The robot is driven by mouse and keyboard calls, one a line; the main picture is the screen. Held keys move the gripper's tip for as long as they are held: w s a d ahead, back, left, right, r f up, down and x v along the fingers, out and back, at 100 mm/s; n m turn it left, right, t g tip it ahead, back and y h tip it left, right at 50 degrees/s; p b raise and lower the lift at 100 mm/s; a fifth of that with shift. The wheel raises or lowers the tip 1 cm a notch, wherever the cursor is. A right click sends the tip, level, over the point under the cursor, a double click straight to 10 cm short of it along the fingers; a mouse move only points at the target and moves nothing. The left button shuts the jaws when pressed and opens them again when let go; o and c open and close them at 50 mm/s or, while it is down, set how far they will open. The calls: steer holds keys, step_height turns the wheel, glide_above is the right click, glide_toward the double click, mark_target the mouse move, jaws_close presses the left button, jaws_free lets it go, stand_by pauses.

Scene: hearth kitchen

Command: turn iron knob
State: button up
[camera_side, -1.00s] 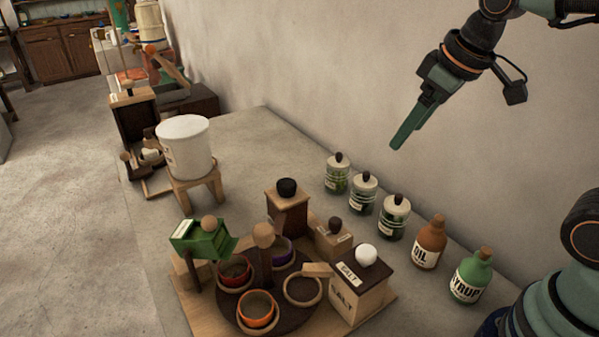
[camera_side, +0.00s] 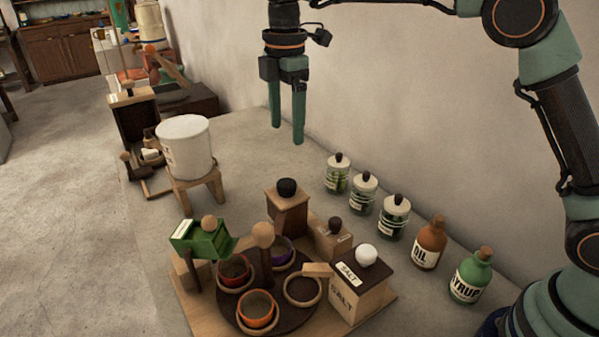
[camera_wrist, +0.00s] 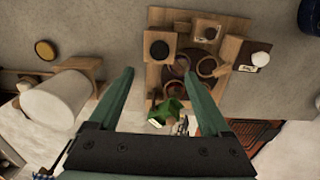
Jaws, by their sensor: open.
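A round black knob (camera_side: 287,187), which looks like the iron knob, sits on top of a tall brown wooden box (camera_side: 288,215). In the wrist view the black knob (camera_wrist: 160,49) shows beyond my fingertips, near the middle. My gripper (camera_side: 288,133) hangs with its green fingers pointing down, clear of everything. It appears above the knob in the side view, but I cannot tell how far behind or in front it is. The wrist view shows my gripper (camera_wrist: 159,74) with fingers wide apart and nothing between them.
A dark turntable with bowls (camera_side: 258,312), a green hopper (camera_side: 203,238) and a salt box (camera_side: 362,290) crowd the wooden board. Several jars (camera_side: 395,217) and two bottles (camera_side: 430,243) line the wall. A white tub (camera_side: 185,148) stands left on a wooden stand.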

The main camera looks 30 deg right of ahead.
mark_target(287, 182)
step_height(287, 182, down, 12)
steer(key=shift+a+f, duration=0.1)
steer(key=shift+f, duration=0.05)
stand_by(0.4)
steer(key=shift+c, duration=0.3)
jaws_close()
steer(key=shift+m, duration=0.3)
